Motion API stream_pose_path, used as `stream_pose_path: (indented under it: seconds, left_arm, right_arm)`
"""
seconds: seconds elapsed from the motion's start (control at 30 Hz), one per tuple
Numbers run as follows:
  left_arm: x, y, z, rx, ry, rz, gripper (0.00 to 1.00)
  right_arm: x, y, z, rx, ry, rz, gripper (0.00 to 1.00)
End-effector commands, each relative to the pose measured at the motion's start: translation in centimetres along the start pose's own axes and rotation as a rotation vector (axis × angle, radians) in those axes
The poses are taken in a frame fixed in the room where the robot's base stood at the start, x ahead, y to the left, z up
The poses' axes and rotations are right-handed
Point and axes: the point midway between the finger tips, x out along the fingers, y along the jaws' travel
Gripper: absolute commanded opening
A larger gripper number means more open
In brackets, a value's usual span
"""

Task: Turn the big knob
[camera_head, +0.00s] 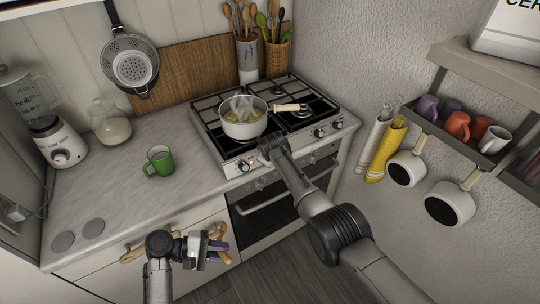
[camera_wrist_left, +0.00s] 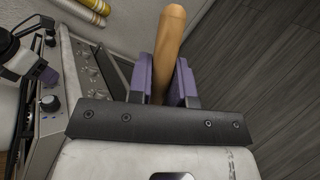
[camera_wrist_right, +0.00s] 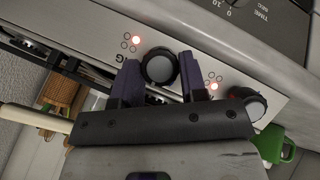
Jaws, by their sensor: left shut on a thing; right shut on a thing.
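The stove's front panel carries several round dark knobs with pale faces. My right gripper (camera_head: 266,146) is at this panel. In the right wrist view its purple fingers (camera_wrist_right: 158,78) are shut on either side of one knob (camera_wrist_right: 160,66). The gripper hides that knob in the head view. A neighbouring knob (camera_head: 245,166) is free on its left, and two others (camera_head: 320,133) are on its right.
A steaming pot (camera_head: 243,130) with a pale handle stands on the hob above the knobs. A green mug (camera_head: 159,162) stands on the counter (camera_head: 110,195) to the left. Pans hang on the right wall. The oven door (camera_head: 262,215) is below the knobs.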

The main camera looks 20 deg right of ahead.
Motion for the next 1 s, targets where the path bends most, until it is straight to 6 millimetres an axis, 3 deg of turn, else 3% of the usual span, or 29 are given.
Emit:
stream_pose_path:
  seconds: [0.03, 0.07, 0.3, 0.67, 1.0]
  left_arm:
    - [0.0, 0.0, 0.0, 0.000, 0.000, 0.000, 0.00]
    - [0.0, 0.0, 0.0, 0.000, 0.000, 0.000, 0.00]
    - [0.0, 0.0, 0.0, 0.000, 0.000, 0.000, 0.00]
    - [-0.2, 0.5, 0.4, 0.000, 0.000, 0.000, 0.00]
    - [-1.4, 3.2, 2.6, 0.000, 0.000, 0.000, 0.00]
  right_arm:
    - [0.1, -0.1, 0.2, 0.001, -0.003, -0.002, 0.16]
    - [0.1, -0.1, 0.2, 0.001, -0.003, -0.002, 0.41]
    - [0.1, -0.1, 0.1, 0.000, -0.002, -0.001, 0.64]
    - [-0.4, 0.1, -0.1, 0.000, 0.000, 0.000, 0.64]
    - [-3.9, 0.1, -0.1, 0.000, 0.001, 0.001, 0.64]
